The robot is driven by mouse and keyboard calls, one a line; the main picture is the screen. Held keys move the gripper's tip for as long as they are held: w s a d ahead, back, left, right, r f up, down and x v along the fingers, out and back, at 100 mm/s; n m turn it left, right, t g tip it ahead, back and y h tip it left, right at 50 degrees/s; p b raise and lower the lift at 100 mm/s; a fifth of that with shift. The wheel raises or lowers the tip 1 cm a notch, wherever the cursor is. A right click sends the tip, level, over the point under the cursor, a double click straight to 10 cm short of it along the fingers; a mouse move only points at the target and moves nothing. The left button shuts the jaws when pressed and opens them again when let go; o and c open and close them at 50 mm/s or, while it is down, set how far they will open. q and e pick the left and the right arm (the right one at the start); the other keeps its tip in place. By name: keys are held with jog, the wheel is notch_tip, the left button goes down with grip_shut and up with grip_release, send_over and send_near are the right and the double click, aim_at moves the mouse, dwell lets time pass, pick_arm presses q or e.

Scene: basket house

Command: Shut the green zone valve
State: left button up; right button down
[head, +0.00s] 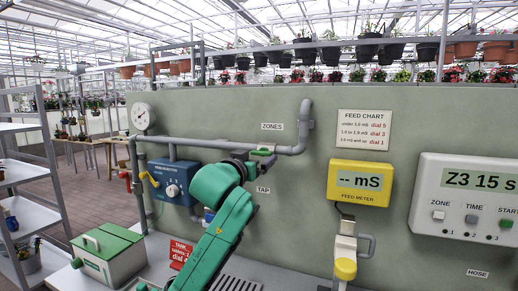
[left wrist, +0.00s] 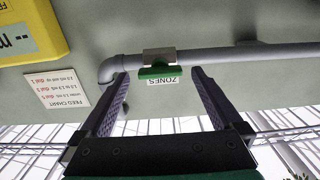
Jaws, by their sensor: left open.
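The green zone valve handle (head: 262,152) is on the grey pipe below the ZONES label in the head view. It also shows in the left wrist view (left wrist: 160,72), lying along the pipe under a grey-beige valve body (left wrist: 159,56). My left gripper (head: 260,162) is close by, at the end of my green arm. In the left wrist view its two dark fingers (left wrist: 160,98) are wide apart, with the handle seen between and beyond their tips. Nothing is held. I cannot tell the exact gap to the handle. My right gripper is in neither view.
A pressure gauge (head: 142,116), blue dial box (head: 174,182), red handle (head: 125,180) and yellow handle (head: 150,179) are left of my arm. The yellow feed meter (head: 360,183) and white zone timer (head: 466,198) are right. A green-lidded box (head: 108,252) stands front left.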

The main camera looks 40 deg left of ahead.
pick_arm(q)
jog(key=shift+w+a+r, duration=0.15)
jog(key=shift+w, duration=0.2)
jog(key=shift+w+a+r, duration=0.1)
jog(key=shift+w, duration=0.25)
jog(key=shift+c, duration=0.3)
jog(key=shift+f, duration=0.1)
jog(key=c, duration=1.2)
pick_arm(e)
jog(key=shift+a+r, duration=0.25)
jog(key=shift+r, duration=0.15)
